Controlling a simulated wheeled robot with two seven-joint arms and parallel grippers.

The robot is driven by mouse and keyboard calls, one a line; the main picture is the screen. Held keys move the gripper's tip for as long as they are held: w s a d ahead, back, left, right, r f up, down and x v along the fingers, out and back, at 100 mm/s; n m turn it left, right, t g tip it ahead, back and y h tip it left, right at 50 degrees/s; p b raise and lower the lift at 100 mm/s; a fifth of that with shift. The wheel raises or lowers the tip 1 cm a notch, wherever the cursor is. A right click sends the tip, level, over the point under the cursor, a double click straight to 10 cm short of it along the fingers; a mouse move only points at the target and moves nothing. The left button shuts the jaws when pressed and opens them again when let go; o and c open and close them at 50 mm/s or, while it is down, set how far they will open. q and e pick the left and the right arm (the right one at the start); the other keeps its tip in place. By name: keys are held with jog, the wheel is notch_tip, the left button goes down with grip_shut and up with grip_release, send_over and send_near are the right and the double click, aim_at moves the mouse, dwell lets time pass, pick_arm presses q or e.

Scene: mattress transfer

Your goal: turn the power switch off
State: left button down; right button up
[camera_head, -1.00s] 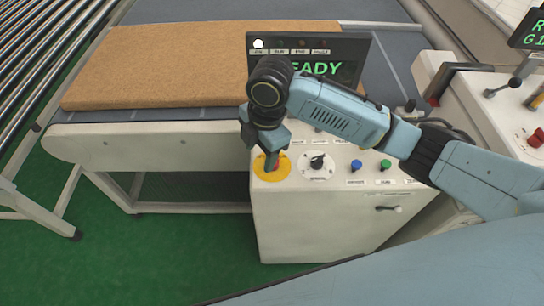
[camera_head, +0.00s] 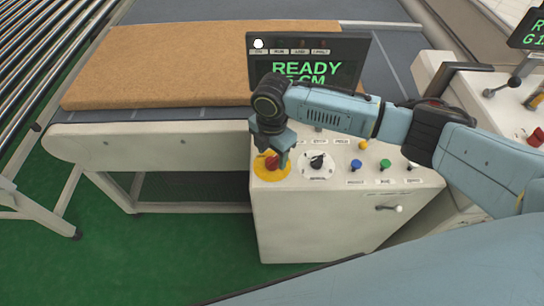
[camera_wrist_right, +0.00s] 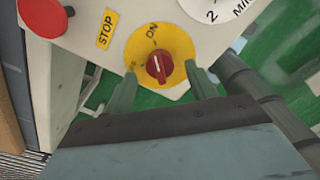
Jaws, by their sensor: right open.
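The power switch is a red knob on a yellow disc (camera_wrist_right: 159,67) marked ON. A pale mark on the knob runs roughly toward the ON lettering; the other lettering is too small to read. In the head view the yellow disc (camera_head: 262,171) sits at the left of the white control box's top, partly covered by my gripper. My right gripper (camera_head: 273,155) is over the switch, pointing down. In the right wrist view its two fingers (camera_wrist_right: 160,84) are apart, one on each side of the disc's near part, with nothing held. My left gripper is not in view.
A black selector dial (camera_head: 317,162) stands just right of the switch, with blue (camera_head: 356,165) and green (camera_head: 385,165) buttons beyond. A red button (camera_wrist_right: 42,15) is near a STOP label. Behind are a READY display (camera_head: 345,70) and a brown mattress (camera_head: 180,60) on the conveyor.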

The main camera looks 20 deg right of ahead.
jog(key=shift+f, duration=1.15)
jog(key=c, duration=1)
